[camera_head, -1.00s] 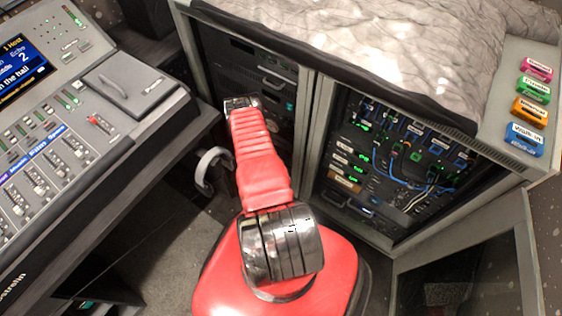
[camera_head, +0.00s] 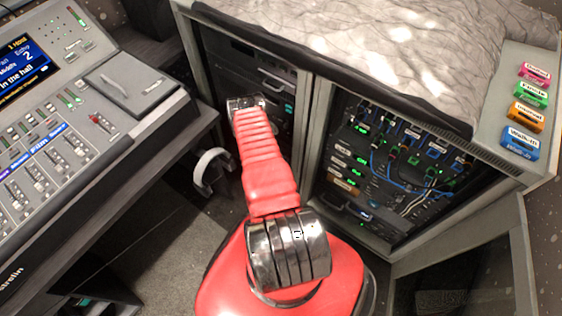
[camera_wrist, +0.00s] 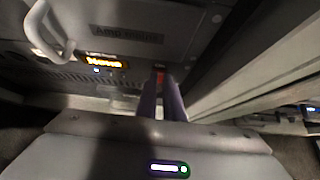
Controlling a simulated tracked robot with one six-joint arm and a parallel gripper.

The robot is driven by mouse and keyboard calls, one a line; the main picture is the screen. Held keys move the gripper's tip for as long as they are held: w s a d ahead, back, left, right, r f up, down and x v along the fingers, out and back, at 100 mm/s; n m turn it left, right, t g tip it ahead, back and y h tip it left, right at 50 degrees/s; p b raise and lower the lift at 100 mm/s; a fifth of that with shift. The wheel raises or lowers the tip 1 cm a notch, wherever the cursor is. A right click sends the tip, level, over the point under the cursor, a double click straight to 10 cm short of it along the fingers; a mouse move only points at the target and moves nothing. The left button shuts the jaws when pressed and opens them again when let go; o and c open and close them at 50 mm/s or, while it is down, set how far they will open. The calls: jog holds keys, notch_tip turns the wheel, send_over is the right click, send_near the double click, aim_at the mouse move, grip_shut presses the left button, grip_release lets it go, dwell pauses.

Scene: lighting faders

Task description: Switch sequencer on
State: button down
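In the wrist view, my gripper (camera_wrist: 160,80) reaches toward the front of a dark rack unit, its two thin fingers side by side. A small red part (camera_wrist: 160,75), perhaps a switch, shows at the tips between the fingers; contact is unclear, as is whether they grip it. A lit orange label (camera_wrist: 104,62) sits just left on the unit, its text too blurred to read surely. I cannot tell for sure which unit is the sequencer. In the head view, my red arm points at the left rack bay (camera_head: 245,65) and hides my gripper.
A pale handle (camera_wrist: 45,30) stands out left of the fingers, and a metal rack post (camera_wrist: 245,85) lies to the right. In the head view, a mixing console (camera_head: 60,130) stands left, a cabled rack bay (camera_head: 395,160) right, and an open door (camera_head: 465,260) lower right.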

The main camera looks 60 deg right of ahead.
jog(key=shift+d+r, duration=0.1)
jog(key=shift+r, duration=0.6)
jog(key=shift+w, duration=0.1)
jog(key=v, duration=1.3)
jog(key=shift+a, duration=0.2)
jog(key=shift+f, duration=0.15)
